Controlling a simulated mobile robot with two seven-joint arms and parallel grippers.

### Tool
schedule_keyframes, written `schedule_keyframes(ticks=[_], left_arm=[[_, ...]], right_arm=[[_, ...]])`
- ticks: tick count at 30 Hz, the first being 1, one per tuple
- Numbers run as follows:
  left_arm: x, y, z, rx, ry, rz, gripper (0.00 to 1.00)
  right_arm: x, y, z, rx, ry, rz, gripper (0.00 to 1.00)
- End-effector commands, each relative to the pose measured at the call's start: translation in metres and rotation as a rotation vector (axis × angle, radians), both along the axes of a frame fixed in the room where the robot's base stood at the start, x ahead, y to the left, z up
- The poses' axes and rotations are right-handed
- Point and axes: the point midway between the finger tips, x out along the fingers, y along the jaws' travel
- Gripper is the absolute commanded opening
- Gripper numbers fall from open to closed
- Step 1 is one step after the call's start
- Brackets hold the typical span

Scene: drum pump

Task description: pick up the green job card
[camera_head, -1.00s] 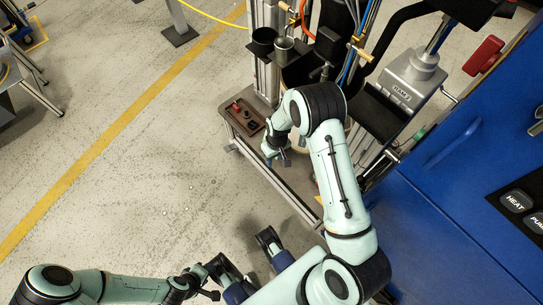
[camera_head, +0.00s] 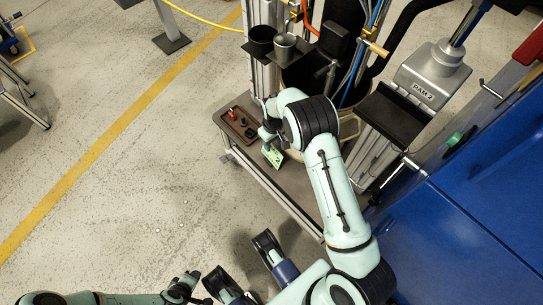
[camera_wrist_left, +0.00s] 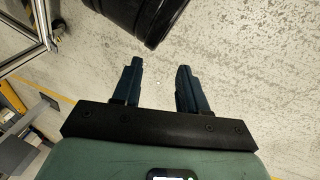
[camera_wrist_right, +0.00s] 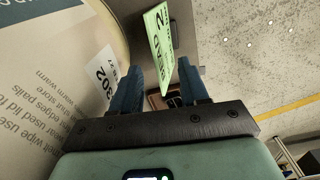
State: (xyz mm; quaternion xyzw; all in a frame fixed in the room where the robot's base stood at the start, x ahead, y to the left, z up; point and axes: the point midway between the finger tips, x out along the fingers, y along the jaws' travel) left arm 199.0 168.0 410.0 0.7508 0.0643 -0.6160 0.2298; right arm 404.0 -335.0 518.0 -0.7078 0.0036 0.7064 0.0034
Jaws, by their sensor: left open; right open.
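The green job card (camera_head: 272,156) shows at the edge of the low platform, just below my right gripper (camera_head: 268,133) in the head view. In the right wrist view the card (camera_wrist_right: 158,42) stands edge-up, with black print including a large 2. Its lower end lies between the fingers of my open right gripper (camera_wrist_right: 160,66). I cannot tell whether either finger touches it. My left gripper (camera_wrist_left: 158,68) is open and empty over bare floor in its wrist view. The right forearm hides part of the platform in the head view.
A pale drum (camera_wrist_right: 50,75) with printed text and a white 302 label stands close beside the right gripper. A brown tray (camera_head: 238,122) with small parts sits on the platform (camera_head: 290,195). The blue cabinet (camera_head: 460,230) is at right. Floor at left is open.

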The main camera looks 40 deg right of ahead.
Motion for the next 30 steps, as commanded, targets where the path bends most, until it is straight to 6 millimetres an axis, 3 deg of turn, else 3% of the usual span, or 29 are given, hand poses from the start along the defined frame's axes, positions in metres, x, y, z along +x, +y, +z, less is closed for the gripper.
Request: schedule_keyframes(ticks=[6,10,30], left_arm=[[0.015,0.008,-0.012,0.02,-0.039,0.017,0.43],[0.011,0.01,-0.019,0.022,-0.023,0.019,0.43],[0.01,0.01,-0.022,0.022,-0.019,0.018,0.43]], right_arm=[[-0.004,0.002,-0.034,0.0,0.005,0.0,0.44],[-0.004,0.002,-0.048,0.0,0.004,-0.001,0.44],[-0.003,0.001,-0.053,0.0,0.002,0.0,0.44]])
